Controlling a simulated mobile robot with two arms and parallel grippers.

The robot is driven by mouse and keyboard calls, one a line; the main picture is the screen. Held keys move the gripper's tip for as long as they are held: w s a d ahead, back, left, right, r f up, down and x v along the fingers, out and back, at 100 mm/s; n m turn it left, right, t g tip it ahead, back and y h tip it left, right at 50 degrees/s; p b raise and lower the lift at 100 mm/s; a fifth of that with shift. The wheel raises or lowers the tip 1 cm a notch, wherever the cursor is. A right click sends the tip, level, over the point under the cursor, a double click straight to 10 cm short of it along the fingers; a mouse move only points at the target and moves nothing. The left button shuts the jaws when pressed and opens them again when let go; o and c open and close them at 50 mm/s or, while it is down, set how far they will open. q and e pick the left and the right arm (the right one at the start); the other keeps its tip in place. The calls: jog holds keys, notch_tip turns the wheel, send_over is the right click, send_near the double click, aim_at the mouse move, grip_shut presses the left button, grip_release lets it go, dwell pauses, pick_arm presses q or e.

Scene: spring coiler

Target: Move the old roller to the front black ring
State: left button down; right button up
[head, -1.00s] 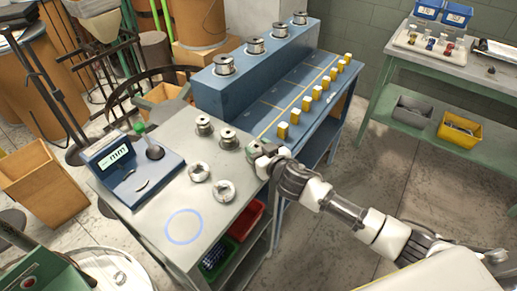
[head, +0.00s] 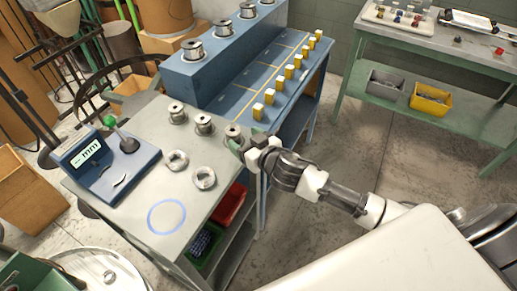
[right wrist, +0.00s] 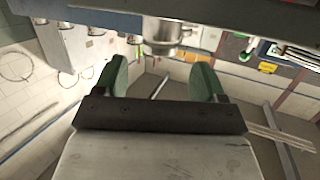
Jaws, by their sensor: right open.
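Three metal rollers stand upright in a row on the grey bench (head: 133,185) in the head view: one at the back left (head: 177,113), a middle one (head: 204,124), and one at the right edge (head: 233,134). My right gripper (head: 248,143) is open beside the right-edge roller. In the right wrist view a metal roller (right wrist: 163,32) is beyond the open green fingertips (right wrist: 161,78), not clasped. Which roller is the old one I cannot tell. A blue ring (head: 166,217) is marked on the bench front; I cannot make out a black ring. My left gripper is out of view.
A device with a green-knobbed lever (head: 110,121) stands at left. A blue bench with yellow blocks (head: 270,96) and spools on a raised shelf (head: 192,50) is behind. Red bin (head: 231,205) sits below.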

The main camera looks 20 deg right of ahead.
jog(key=v, duration=0.7)
jog(key=s+d+f+m+g+h, duration=0.1)
jog(key=s+d+f+g+h, duration=0.2)
jog(key=f, duration=1.2)
jog(key=s+d+f+g+h, duration=0.1)
jog(key=s+d+f+g, duration=0.3)
jog(key=f, duration=1.2)
jog(key=s+a+f+g, duration=0.1)
jog(key=s+f+g, duration=0.1)
jog(key=s+f, duration=0.4)
jog(key=s+a+f+g, duration=0.1)
jog(key=s+f, duration=0.5)
jog(key=s, duration=0.9)
jog(key=s+a+f+g, duration=0.1)
jog(key=s+f+g, duration=0.3)
jog(key=s+f, duration=0.3)
jog(key=s, duration=0.4)
jog(key=shift+s+a+b, duration=0.2)
jog(key=shift+a+b, duration=0.05)
jog(key=shift+b, duration=0.05)
